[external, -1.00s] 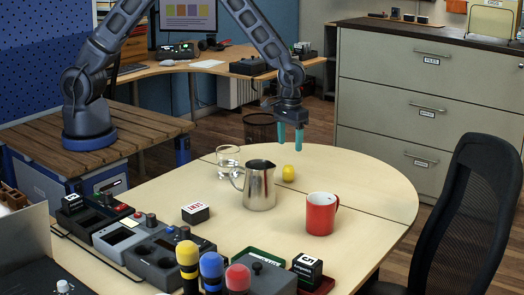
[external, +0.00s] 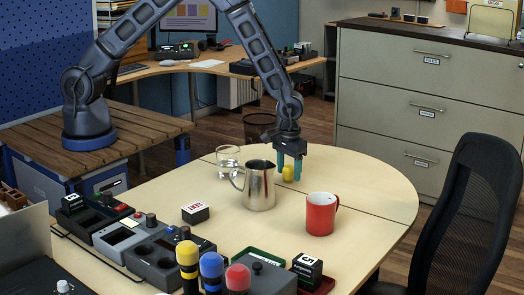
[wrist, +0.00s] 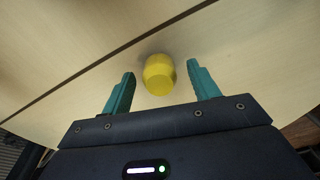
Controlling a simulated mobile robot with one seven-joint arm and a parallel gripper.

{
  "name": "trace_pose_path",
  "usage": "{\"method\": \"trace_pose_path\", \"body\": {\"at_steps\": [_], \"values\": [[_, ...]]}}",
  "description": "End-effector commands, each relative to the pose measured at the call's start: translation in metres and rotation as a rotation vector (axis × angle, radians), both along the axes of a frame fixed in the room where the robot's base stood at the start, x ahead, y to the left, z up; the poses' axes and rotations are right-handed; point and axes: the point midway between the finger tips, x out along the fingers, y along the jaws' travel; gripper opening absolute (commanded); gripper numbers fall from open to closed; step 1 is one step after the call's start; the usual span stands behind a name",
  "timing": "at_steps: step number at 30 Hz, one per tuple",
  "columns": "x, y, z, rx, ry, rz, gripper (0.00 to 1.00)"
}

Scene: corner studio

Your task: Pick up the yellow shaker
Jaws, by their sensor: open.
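The yellow shaker (external: 288,173) is a small rounded yellow thing standing on the light wooden table (external: 350,180), just behind and right of the steel pitcher. In the wrist view the shaker (wrist: 158,75) lies ahead of and between the two teal fingers. My gripper (external: 289,170) is open, pointing down, with its fingertips at about the shaker's height in the external view. In the wrist view my gripper (wrist: 160,85) shows clear gaps on both sides of the shaker. I see no contact.
The steel pitcher (external: 260,188) stands close to the left of my gripper. A glass (external: 227,160) is behind it, and a red mug (external: 321,213) is in front to the right. The table to the right of the shaker is clear.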

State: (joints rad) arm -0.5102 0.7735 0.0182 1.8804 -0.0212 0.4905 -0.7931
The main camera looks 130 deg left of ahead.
Motion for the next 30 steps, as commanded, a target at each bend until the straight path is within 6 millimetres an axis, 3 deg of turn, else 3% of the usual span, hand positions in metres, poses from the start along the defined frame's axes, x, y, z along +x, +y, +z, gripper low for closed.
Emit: {"method": "trace_pose_path", "body": {"at_steps": [3,9,17,26,30], "values": [[0.0,0.0,-0.01,-0.001,0.001,-0.001,0.6],[0.0,0.0,-0.011,0.0,0.0,-0.001,0.6],[0.0,0.0,-0.01,0.0,0.0,-0.001,0.12],[0.0,0.0,-0.008,0.0,0.0,-0.001,0.12],[0.001,0.0,0.003,0.001,-0.002,-0.001,0.12]]}}
